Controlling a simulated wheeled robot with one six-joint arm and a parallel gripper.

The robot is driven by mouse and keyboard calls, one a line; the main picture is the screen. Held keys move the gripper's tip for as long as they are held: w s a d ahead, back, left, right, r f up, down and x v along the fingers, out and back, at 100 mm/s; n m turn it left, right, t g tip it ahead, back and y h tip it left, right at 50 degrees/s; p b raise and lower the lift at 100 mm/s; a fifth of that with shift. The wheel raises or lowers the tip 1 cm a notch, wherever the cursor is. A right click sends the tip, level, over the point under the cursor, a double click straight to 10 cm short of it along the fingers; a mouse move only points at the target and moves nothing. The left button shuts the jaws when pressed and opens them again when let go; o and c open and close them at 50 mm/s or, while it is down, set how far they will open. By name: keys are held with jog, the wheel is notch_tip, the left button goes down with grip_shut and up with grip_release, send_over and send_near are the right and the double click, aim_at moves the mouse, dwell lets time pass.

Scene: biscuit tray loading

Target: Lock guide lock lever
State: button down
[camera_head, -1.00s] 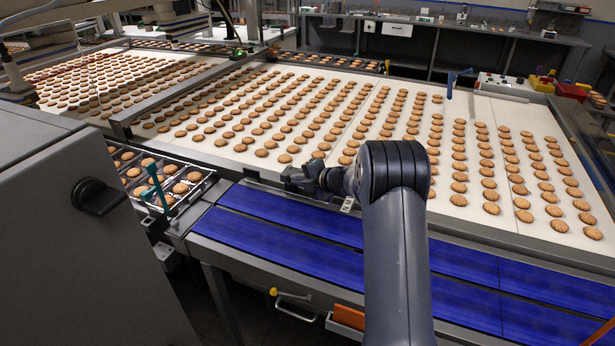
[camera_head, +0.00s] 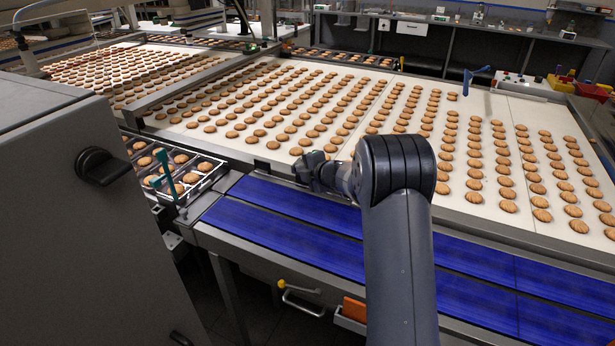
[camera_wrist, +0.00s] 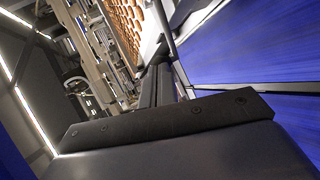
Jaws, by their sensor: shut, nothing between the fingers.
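A teal lever (camera_head: 166,174) stands at the left end of the blue belts, beside the biscuit-filled tray, tilted slightly with its top to the left. I cannot tell for sure that it is the guide lock lever; a blue lever (camera_head: 472,78) also stands at the far right edge of the biscuit belt. My gripper (camera_head: 305,170) is shut and empty, above the near edge of the biscuit belt, right of the teal lever and apart from it. In the wrist view my gripper's dark fingers (camera_wrist: 157,86) lie together. No lever can be made out there.
A tray (camera_head: 207,180) of biscuits sits left of the blue belts (camera_head: 290,230). A grey cabinet (camera_head: 60,230) with a black knob fills the left foreground. Rows of biscuits cover the white belt (camera_head: 500,215). A yellow-knobbed handle (camera_head: 290,293) hangs below the front edge.

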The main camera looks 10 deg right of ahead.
jog(key=w+a+m+h+b, duration=0.4)
jog(key=w+m+h+b, duration=0.2)
jog(key=m+h+b, duration=0.3)
jog(key=h+b, duration=0.1)
jog(key=b, duration=0.2)
jog(key=shift+w+h, duration=0.2)
jog(key=shift+h, duration=0.2)
dwell(0.4)
jog(key=shift+s+d+b, duration=0.3)
jog(key=shift+d, duration=0.35)
